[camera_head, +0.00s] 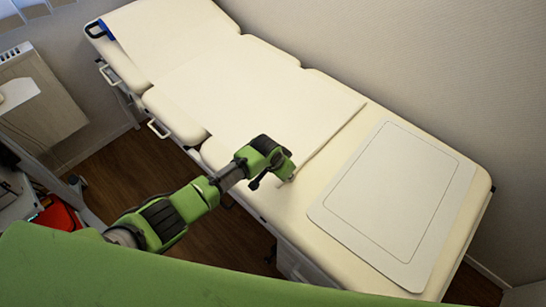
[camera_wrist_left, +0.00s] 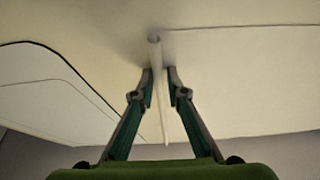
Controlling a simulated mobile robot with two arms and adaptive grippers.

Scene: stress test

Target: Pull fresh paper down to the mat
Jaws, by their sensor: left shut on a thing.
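The cream paper (camera_head: 245,85) lies along the exam table (camera_head: 325,185) from the upper left. Its free edge, a thin pale strip, runs across the table short of the mat. The mat (camera_head: 405,185) is a pale rounded sheet with a dark inner outline, flat at the table's right end; part of it shows at left in the left wrist view (camera_wrist_left: 45,95). My left gripper (camera_head: 287,174) is at the near end of the paper's edge. In the left wrist view it is shut on this edge strip (camera_wrist_left: 154,55), which passes between the fingertips (camera_wrist_left: 159,80). My right gripper is not in view.
Bare table top lies between the paper's edge and the mat. Pale handles (camera_head: 158,129) stick out along the table's near side. A wall (camera_head: 420,50) runs behind the table. A red item (camera_head: 58,214) and a white lamp-like head (camera_head: 18,94) are at far left.

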